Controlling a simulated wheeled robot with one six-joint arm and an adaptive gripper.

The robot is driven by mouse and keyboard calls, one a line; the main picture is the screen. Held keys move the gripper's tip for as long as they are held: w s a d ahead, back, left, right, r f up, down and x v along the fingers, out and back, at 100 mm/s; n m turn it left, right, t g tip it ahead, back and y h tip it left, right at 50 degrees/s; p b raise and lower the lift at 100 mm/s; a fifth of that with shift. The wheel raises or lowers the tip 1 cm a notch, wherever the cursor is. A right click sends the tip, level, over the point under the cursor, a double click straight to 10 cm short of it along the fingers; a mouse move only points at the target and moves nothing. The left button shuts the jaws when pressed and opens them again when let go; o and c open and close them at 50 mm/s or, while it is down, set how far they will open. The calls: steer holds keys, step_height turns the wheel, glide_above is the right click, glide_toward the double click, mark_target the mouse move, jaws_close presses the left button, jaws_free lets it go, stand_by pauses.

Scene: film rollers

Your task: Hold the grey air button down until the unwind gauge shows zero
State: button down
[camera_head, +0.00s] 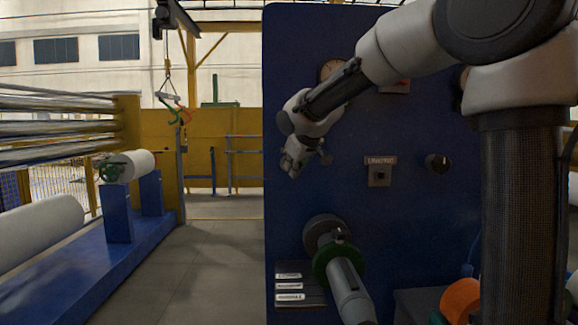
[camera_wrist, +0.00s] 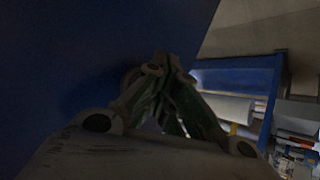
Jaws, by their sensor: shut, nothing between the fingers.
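My gripper (camera_head: 290,168) is shut and empty, in front of the left part of the blue panel (camera_head: 400,235). In the wrist view its fingertips (camera_wrist: 162,66) meet in a point close to the dark blue panel (camera_wrist: 70,50). A small rounded shape (camera_wrist: 130,76) shows partly behind the fingers there; I cannot tell whether it is the grey air button or whether the fingers touch it. A round pale gauge (camera_head: 331,68) shows above my wrist, partly covered by my arm; its needle cannot be read, nor whether it is the unwind gauge.
A labelled square fitting (camera_head: 380,176) and a black knob (camera_head: 437,162) sit right of my gripper. A grey shaft with a green collar (camera_head: 345,280) sticks out below. White rolls (camera_head: 130,164) on a blue stand are at left. The grey floor (camera_head: 215,260) between is clear.

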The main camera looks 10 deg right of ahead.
steer(key=shift+s, duration=0.15)
steer(key=shift+s+a, duration=0.2)
steer(key=shift+s, duration=0.55)
steer(key=shift+s, duration=0.1)
steer(key=s, duration=0.2)
steer(key=s+a, duration=0.1)
steer(key=s, duration=0.1)
steer(key=shift+s, duration=0.35)
steer(key=s+d+f+m+g, duration=0.1)
steer(key=s+d+f, duration=0.3)
steer(key=s, duration=0.6)
steer(key=s+d+f+m+g, duration=0.2)
steer(key=s+d, duration=0.4)
steer(key=s, duration=0.5)
steer(key=s+d+f+m+g+h, duration=0.1)
steer(key=s+d+f, duration=0.4)
steer(key=s, duration=0.5)
steer(key=shift+s+d+f+m+g, duration=0.35)
steer(key=shift+s+d+m+g, duration=0.05)
steer(key=shift+d+m+g, duration=0.2)
